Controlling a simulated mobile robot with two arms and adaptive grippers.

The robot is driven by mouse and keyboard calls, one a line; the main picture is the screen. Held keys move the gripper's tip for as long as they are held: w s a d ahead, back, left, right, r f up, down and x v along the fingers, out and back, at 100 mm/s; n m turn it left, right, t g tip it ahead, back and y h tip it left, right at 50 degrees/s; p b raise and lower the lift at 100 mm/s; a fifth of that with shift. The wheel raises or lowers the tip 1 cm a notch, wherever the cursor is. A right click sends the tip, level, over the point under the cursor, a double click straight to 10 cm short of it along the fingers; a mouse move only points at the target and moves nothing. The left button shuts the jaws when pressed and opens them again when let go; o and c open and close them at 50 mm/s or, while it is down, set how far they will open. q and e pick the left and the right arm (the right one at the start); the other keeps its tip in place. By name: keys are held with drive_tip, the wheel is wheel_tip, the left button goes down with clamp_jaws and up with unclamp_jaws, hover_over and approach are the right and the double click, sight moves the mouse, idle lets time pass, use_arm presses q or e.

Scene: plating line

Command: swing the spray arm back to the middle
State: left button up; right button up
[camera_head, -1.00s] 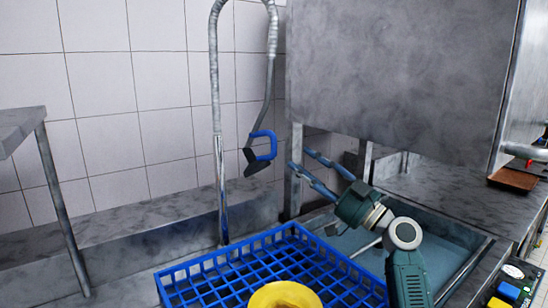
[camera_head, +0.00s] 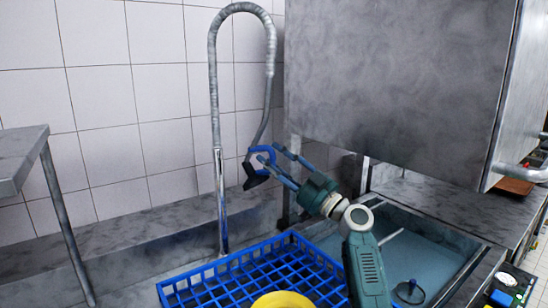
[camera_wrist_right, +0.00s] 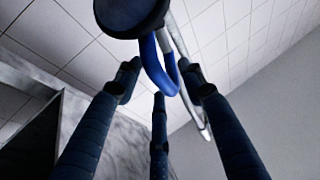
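The spray arm (camera_head: 215,75) is a grey hose that rises behind the basket, arches over and hangs down on its right. Its hanging end carries a black nozzle (camera_head: 256,180) and a blue loop handle (camera_head: 257,150). My right gripper (camera_head: 268,156) reaches in from the lower right, its blue-grey fingers overlapping the handle in the head view. In the right wrist view the fingers are spread, with the blue handle (camera_wrist_right: 160,70) between their tips and the black spray head (camera_wrist_right: 130,12) above. I cannot tell whether they touch it. My left gripper is out of view.
A blue basket (camera_head: 215,270) with a yellow bowl (camera_head: 283,300) sits below the spray arm. A water-filled sink (camera_head: 425,262) lies at the right, under a large steel hood (camera_head: 395,85). A steel table (camera_head: 22,150) stands at the left. The tiled wall is behind.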

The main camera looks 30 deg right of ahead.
clamp_jaws()
drive_tip(key=shift+s+a+f+m+h+b, duration=0.3)
drive_tip(key=shift+a+h+b, duration=0.15)
drive_tip(key=shift+h, duration=0.15)
drive_tip(key=s+a+m+t+h+p, duration=0.1)
drive_tip(key=s+a+m+h+p, duration=0.1)
drive_tip(key=a, duration=0.5)
drive_tip(key=shift+s+h+p, duration=0.3)
drive_tip(key=shift+h+p, duration=0.4)
drive_tip(key=shift+h, duration=0.2)
drive_tip(key=shift+r, duration=0.1)
drive_tip(key=shift+c, duration=0.6)
unclamp_jaws()
drive_tip(key=shift+a, duration=0.1)
drive_tip(key=shift+o, duration=0.6)
drive_tip(key=shift+s+a+r, duration=0.1)
drive_tip(key=shift+r, duration=0.1)
